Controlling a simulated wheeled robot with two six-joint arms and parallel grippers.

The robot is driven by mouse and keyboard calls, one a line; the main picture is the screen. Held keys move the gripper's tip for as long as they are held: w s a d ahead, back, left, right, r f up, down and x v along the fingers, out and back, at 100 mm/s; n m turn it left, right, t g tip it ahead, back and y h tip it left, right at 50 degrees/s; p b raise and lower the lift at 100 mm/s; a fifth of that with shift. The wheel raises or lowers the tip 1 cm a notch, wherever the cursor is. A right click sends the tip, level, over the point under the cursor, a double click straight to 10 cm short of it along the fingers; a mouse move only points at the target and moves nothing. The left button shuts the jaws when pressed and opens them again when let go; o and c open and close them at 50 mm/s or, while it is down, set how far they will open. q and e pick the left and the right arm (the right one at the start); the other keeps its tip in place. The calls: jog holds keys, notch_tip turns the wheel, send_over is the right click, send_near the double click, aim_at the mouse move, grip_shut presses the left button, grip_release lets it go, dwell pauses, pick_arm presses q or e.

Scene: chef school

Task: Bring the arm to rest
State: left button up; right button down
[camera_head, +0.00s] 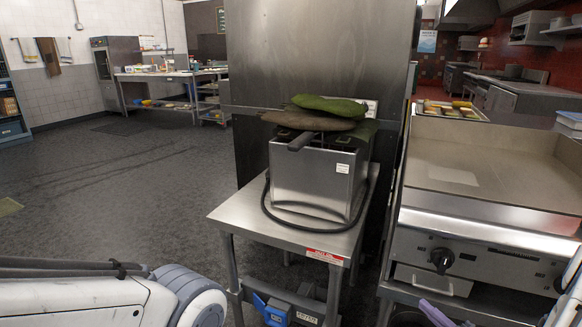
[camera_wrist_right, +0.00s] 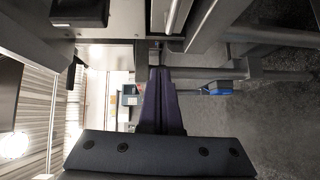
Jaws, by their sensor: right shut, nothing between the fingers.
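My right gripper (camera_head: 437,313) shows at the bottom edge of the head view as a small purple-grey piece, low in front of the griddle. In the right wrist view, its two dark purple fingers (camera_wrist_right: 160,98) lie together, with nothing held between them. My left arm shows only as a white and grey link at the bottom left of the head view. Its gripper is outside the view.
A steel fryer (camera_head: 318,180) stands on a small steel table (camera_head: 232,213), with a green mitt (camera_head: 330,105) and a brown mitt (camera_head: 307,121) on top. A griddle (camera_head: 487,165) is at the right. Open floor (camera_head: 110,215) lies left.

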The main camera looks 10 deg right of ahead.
jog(key=w+a+r+m+g+h, duration=0.2)
jog(key=w+a+g, duration=0.4)
jog(key=w+a, duration=0.4)
jog(key=s+a+r+m+g+h, duration=0.25)
jog(key=a+r+m, duration=0.25)
jog(key=a, duration=0.5)
jog(key=s+a+r+m+g, duration=0.25)
jog(key=s+a, duration=0.25)
jog(key=s, duration=0.5)
jog(key=s+a+r+m+g+p, duration=0.1)
jog(key=s+a+r+m+g, duration=0.15)
jog(key=s+a, duration=0.45)
jog(key=s+a+r+m+g, duration=0.2)
jog(key=s+a+r+g, duration=0.1)
jog(key=s, duration=0.9)
notch_tip(320, 180, up, 23)
jog(key=p, duration=2.2)
jog(key=shift+w+y+p, duration=0.25)
jog(key=shift+y+p, duration=0.1)
jog(key=shift+p, duration=0.05)
jog(key=shift+f, duration=0.1)
